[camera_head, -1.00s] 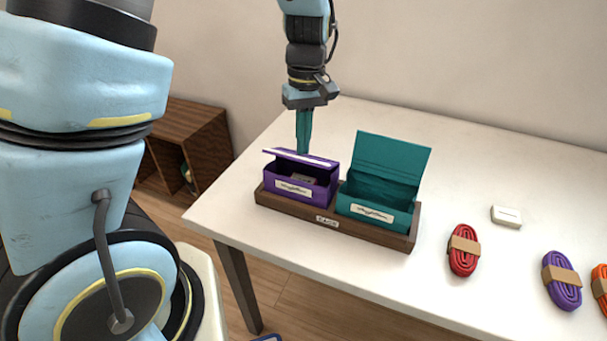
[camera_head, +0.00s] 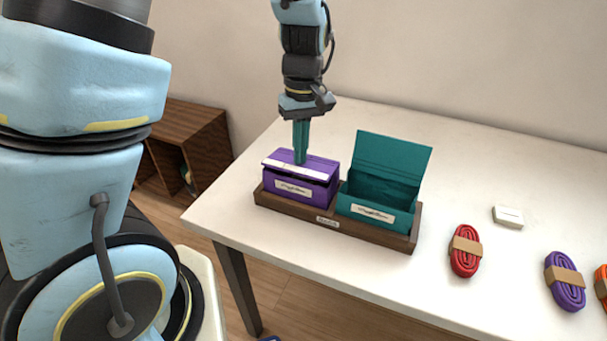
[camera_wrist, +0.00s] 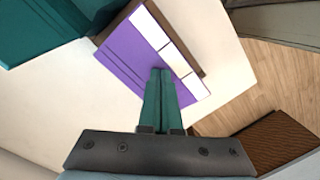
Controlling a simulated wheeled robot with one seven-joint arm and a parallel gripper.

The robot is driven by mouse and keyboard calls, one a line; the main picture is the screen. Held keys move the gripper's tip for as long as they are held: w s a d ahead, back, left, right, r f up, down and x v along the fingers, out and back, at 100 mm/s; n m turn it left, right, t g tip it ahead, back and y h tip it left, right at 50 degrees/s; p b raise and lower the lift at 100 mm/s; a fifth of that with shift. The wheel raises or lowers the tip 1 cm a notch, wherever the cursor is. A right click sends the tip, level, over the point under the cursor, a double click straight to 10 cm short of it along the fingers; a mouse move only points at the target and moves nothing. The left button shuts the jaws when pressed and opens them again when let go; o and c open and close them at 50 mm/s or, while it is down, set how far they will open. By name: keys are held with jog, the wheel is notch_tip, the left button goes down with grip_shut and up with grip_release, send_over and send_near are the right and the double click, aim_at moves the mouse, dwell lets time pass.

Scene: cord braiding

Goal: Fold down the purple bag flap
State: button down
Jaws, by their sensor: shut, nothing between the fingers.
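The purple bag (camera_head: 301,190) sits in the left part of a wooden tray (camera_head: 335,228). Its flap (camera_head: 320,167) lies over the top, nearly level, with a narrow dark gap under its front edge. In the wrist view the flap (camera_wrist: 138,62) is a purple panel with white strips along one edge. My gripper (camera_head: 300,161) is shut and empty, pointing down, with its teal fingertips at the flap's top; they also show over the flap in the wrist view (camera_wrist: 161,72). The fingertips appear to touch the flap.
A teal bag (camera_head: 375,200) with its flap standing open is in the tray's right part. A red cord bundle (camera_head: 465,252), a purple cord bundle (camera_head: 565,282), an orange one (camera_head: 602,285) and a small white block (camera_head: 508,217) lie to the right.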

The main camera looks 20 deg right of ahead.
jog(key=shift+s+a+f+b, duration=0.2)
jog(key=shift+f+b, duration=0.2)
jog(key=shift+f, duration=0.25)
jog(key=shift+s+a+f, duration=0.25)
jog(key=shift+s+f, duration=0.05)
jog(key=shift+f, duration=0.15)
jog(key=shift+r, duration=0.1)
jog(key=shift+w+d+r+p, duration=0.2)
jog(key=shift+d+r+p, duration=0.05)
jog(key=shift+r+p, duration=0.25)
jog(key=shift+w+r, duration=0.1)
jog(key=shift+r, duration=0.2)
notch_tip(320, 180, up, 8)
jog(key=p, duration=0.7)
jog(key=shift+f+p, duration=0.15)
jog(key=shift+p, duration=0.25)
